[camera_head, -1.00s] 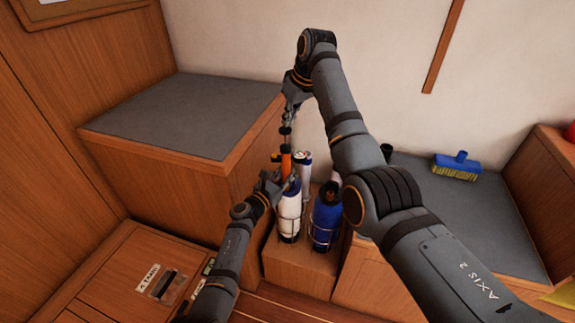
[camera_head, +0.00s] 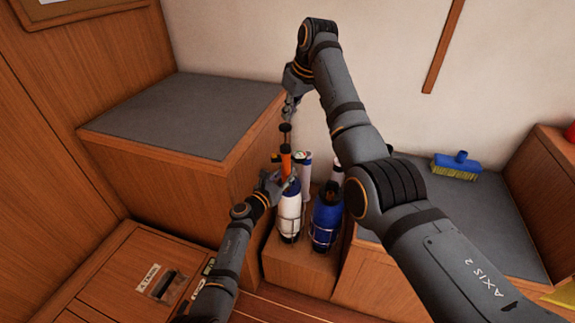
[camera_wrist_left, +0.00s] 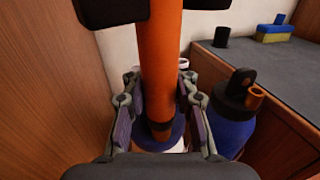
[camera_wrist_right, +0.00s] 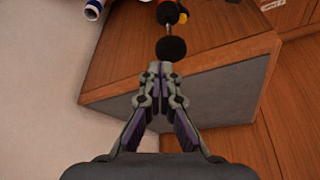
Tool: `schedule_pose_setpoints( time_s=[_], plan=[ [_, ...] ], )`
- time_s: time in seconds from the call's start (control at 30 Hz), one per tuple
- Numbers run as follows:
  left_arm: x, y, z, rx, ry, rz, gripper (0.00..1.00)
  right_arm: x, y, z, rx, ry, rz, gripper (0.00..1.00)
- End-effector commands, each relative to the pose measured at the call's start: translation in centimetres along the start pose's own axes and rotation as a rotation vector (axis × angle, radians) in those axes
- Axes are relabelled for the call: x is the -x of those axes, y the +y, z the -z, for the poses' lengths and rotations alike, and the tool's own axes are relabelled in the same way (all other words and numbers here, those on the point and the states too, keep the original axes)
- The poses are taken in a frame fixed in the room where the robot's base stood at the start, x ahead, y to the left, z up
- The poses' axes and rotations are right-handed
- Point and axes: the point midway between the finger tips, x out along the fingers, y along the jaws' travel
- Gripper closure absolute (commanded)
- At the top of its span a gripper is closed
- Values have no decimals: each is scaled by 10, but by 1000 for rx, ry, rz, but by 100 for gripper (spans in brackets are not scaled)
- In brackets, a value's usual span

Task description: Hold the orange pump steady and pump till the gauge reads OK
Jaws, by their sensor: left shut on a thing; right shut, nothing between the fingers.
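The orange pump (camera_head: 286,163) stands upright above a white bottle (camera_head: 289,215) in a wire holder. My left gripper (camera_head: 284,183) is shut around the lower part of its orange barrel, with a finger on each side in the left wrist view (camera_wrist_left: 160,88). The pump's black handle knob (camera_head: 285,128) is at the top on a thin rod. My right gripper (camera_head: 289,112) is shut and empty just above the knob. In the right wrist view the knob (camera_wrist_right: 171,48) lies just beyond the closed fingertips (camera_wrist_right: 158,70); contact cannot be told. I cannot read a gauge.
A blue bottle (camera_head: 327,215) stands right of the white one, with a white tube (camera_head: 303,163) behind. A wooden cabinet with a grey top (camera_head: 180,110) is close on the left. A blue brush (camera_head: 457,165) lies on the right bench.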

Motion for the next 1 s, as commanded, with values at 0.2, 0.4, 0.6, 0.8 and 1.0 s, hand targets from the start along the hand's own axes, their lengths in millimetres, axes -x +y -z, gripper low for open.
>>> schedule_pose_setpoints(
  time_s=[0.2, 0.4, 0.6, 0.8, 1.0],
  plan=[
    [0, 0, 0, 0, 0, 0, 100, -13, 0, -5, 0, -1, 2, 100],
    [0, 0, 0, 0, 0, 0, 100, -24, 0, -10, -1, -2, 1, 100],
    [0, 0, 0, 0, 0, 0, 100, -36, 0, -15, -1, -3, 2, 100],
    [0, 0, 0, 0, 0, 0, 100, -47, -1, -20, 0, -4, 3, 100],
    [0, 0, 0, 0, -1, 0, 100, -55, -1, -23, 0, -3, 2, 100]
  ],
)
